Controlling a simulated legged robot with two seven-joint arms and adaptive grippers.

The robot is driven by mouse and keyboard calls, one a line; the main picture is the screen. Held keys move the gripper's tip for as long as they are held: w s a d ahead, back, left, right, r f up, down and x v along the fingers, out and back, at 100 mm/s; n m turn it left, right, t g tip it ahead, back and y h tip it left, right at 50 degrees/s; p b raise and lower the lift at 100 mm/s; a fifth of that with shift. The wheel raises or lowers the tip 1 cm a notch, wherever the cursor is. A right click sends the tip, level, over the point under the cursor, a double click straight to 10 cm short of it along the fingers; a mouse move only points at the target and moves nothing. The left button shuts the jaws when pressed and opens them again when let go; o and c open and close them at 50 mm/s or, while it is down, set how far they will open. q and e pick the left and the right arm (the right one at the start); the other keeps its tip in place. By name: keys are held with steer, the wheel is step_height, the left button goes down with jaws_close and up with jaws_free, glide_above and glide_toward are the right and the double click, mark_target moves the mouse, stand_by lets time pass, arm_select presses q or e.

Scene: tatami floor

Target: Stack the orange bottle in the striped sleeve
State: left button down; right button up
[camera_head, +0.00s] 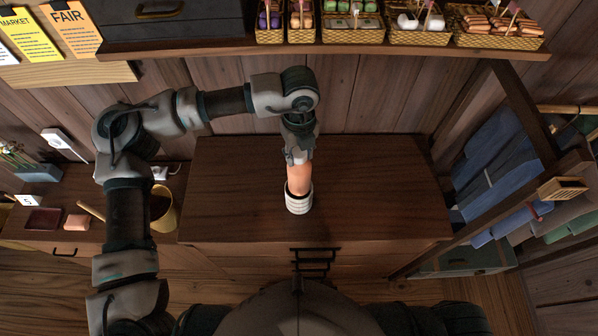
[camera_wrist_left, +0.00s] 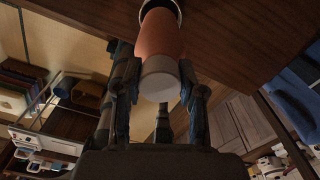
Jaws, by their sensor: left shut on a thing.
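The orange bottle (camera_head: 299,180) is upright over the middle of the dark wooden counter. Its lower end meets the striped sleeve (camera_head: 299,204), a white ringed cup, and seems to be inside its mouth; how deep I cannot tell. My left gripper (camera_head: 298,157) is shut on the bottle's upper part from above. In the left wrist view the orange bottle (camera_wrist_left: 161,40) shows with its pale end (camera_wrist_left: 160,78) between the fingers of my left gripper (camera_wrist_left: 160,82). The sleeve's rim (camera_wrist_left: 172,5) shows at the top edge there. My right gripper is not in view.
The counter (camera_head: 235,190) is otherwise bare around the sleeve. A tan cup (camera_head: 165,213) stands on a lower surface to the left. A shelf with several baskets (camera_head: 497,27) runs along the back. Hanging blue cloths (camera_head: 490,165) are at the right.

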arm_select(q)
steer(key=shift+w+r, duration=0.1)
steer(key=shift+w, duration=0.3)
steer(key=shift+f, duration=0.35)
step_height(320, 180, down, 12)
steer(key=shift+r+p, duration=0.25)
steer(key=shift+p, duration=0.9)
steer(key=shift+f+b, duration=0.25)
steer(key=shift+b, duration=0.15)
steer(key=c, duration=0.7)
jaws_free()
steer(key=shift+s, duration=0.1)
steer(key=shift+r, duration=0.1)
